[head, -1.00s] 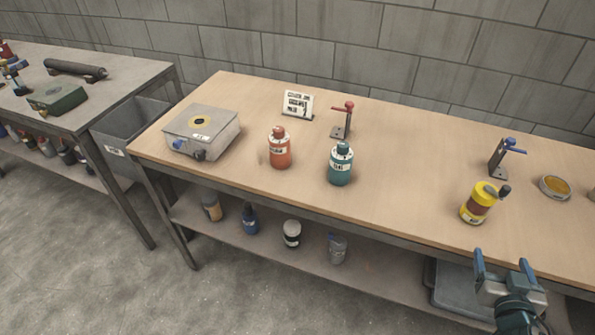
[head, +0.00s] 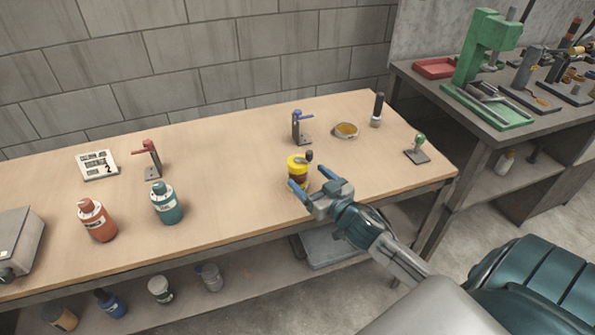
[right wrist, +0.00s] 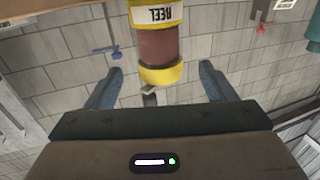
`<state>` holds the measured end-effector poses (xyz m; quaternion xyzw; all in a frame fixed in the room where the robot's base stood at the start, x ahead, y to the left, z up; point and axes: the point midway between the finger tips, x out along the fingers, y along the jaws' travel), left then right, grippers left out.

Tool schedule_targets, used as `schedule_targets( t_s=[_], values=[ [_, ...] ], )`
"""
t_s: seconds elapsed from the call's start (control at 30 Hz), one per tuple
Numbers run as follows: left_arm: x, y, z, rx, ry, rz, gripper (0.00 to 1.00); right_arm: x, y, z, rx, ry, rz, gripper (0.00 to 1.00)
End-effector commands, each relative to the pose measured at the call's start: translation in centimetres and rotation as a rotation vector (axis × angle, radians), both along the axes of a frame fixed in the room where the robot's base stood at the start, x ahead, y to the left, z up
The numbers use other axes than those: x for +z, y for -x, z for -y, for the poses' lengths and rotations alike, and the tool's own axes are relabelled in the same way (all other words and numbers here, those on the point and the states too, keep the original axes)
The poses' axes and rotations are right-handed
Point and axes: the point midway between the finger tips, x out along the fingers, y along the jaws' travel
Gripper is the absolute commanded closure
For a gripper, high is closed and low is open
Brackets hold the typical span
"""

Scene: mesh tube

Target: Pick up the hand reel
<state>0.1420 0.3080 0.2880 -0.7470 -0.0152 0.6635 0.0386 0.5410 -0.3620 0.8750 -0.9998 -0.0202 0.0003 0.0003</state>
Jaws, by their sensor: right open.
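The hand reel (head: 297,166) stands on the wooden bench, with yellow ends, a brown-red wound middle and a small dark crank. In the right wrist view the hand reel (right wrist: 158,45) shows upside down with a "REEL" label, in line with the gap between the fingers. My right gripper (head: 308,177) is open and empty, its fingertips at the near side of the reel; they partly cover its lower part in the head view. In the right wrist view the right gripper (right wrist: 161,69) shows a finger on each side of the reel. My left gripper is not in view.
Behind the reel stand a blue-handled clamp (head: 300,128) and a round amber dish (head: 346,131). A dark-handled tool (head: 377,110) and a green-knobbed one (head: 417,150) are to the right. Orange (head: 97,220) and teal (head: 167,203) bottles stand left. The bench middle is clear.

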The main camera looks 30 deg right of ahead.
Motion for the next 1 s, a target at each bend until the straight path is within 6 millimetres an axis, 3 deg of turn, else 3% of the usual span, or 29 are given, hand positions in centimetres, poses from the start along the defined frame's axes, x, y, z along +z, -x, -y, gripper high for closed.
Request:
schedule_targets(
  t_s=[0.17, 0.47, 0.7, 0.97, 1.0],
  values=[
    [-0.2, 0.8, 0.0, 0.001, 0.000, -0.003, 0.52, 0.1, -0.5, 0.0, 0.000, -0.001, 0.001, 0.23],
    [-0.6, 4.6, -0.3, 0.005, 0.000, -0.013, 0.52, 0.1, -3.6, -0.1, -0.002, -0.005, 0.001, 0.23],
    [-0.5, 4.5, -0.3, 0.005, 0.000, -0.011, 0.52, -0.2, -5.3, -0.2, 0.000, -0.001, 0.001, 0.23],
    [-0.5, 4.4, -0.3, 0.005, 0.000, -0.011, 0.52, -0.2, -5.4, -0.2, 0.000, 0.001, 0.000, 0.23],
    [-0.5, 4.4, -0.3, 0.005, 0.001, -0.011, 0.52, -0.2, -5.4, -0.2, 0.000, 0.001, 0.000, 0.29]
  ],
)
